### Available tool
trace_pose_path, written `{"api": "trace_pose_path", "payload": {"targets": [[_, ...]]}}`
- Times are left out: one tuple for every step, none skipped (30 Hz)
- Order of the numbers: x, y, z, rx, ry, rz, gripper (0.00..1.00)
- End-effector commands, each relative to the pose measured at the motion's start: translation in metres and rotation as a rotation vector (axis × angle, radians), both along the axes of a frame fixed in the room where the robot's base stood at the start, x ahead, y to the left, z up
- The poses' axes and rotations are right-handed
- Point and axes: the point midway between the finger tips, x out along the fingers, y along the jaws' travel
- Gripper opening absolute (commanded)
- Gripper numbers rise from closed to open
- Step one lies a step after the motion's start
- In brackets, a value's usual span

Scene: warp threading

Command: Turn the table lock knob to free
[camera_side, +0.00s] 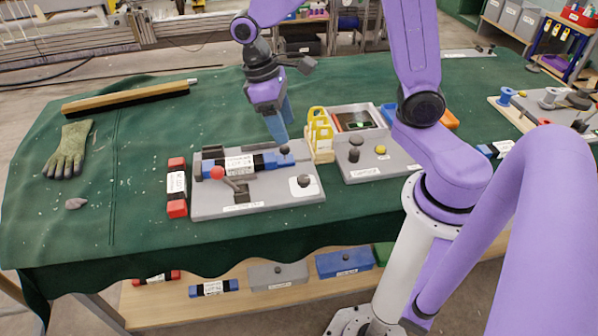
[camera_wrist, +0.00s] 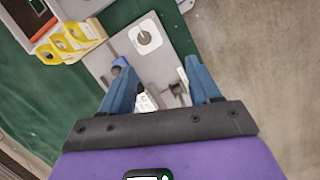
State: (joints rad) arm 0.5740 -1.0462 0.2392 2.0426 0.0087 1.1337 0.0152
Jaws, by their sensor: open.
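A small dark knob (camera_side: 304,181) sits on a white square label at the right front of a grey plate (camera_side: 255,204); I take it for the lock knob, but cannot read its marking. A dark knob on a white label also shows in the wrist view (camera_wrist: 145,38), beyond the fingers. My gripper (camera_side: 281,128) points down above the back right of the plate, near a blue and black block (camera_side: 262,161) with a white label. It is apart from the labelled knob. In the wrist view my blue fingers (camera_wrist: 163,88) are spread, with nothing held between them.
A red-ball lever (camera_side: 218,173) stands on the plate's left. Yellow tags (camera_side: 320,130) stand in a wooden holder right of my gripper. A second grey panel (camera_side: 378,168) carries several knobs. A red-ended block (camera_side: 177,188) lies left of the plate.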

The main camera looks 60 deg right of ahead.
Motion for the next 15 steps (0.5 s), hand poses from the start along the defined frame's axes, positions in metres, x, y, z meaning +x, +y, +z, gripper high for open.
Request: {"api": "trace_pose_path", "payload": {"targets": [[0.012,-0.006,-0.005,-0.010,0.022,-0.048,0.62],[0.019,-0.009,-0.007,-0.016,0.033,-0.073,0.62],[0.026,-0.013,-0.010,-0.020,0.046,-0.104,0.62],[0.031,-0.017,-0.013,-0.024,0.056,-0.126,0.62],[0.036,-0.020,-0.014,-0.027,0.065,-0.148,0.62],[0.042,-0.024,-0.017,-0.031,0.077,-0.173,0.62],[0.046,-0.027,-0.019,-0.033,0.084,-0.190,0.62],[0.048,-0.030,-0.020,-0.035,0.091,-0.204,0.62],[0.052,-0.033,-0.022,-0.037,0.098,-0.220,0.62],[0.054,-0.035,-0.023,-0.038,0.102,-0.230,0.62],[0.055,-0.036,-0.024,-0.039,0.106,-0.238,0.62],[0.057,-0.037,-0.025,-0.040,0.109,-0.246,0.62],[0.058,-0.038,-0.026,-0.040,0.111,-0.250,0.62],[0.058,-0.039,-0.027,-0.040,0.112,-0.253,0.62],[0.057,-0.039,-0.028,-0.041,0.114,-0.255,0.62]]}}
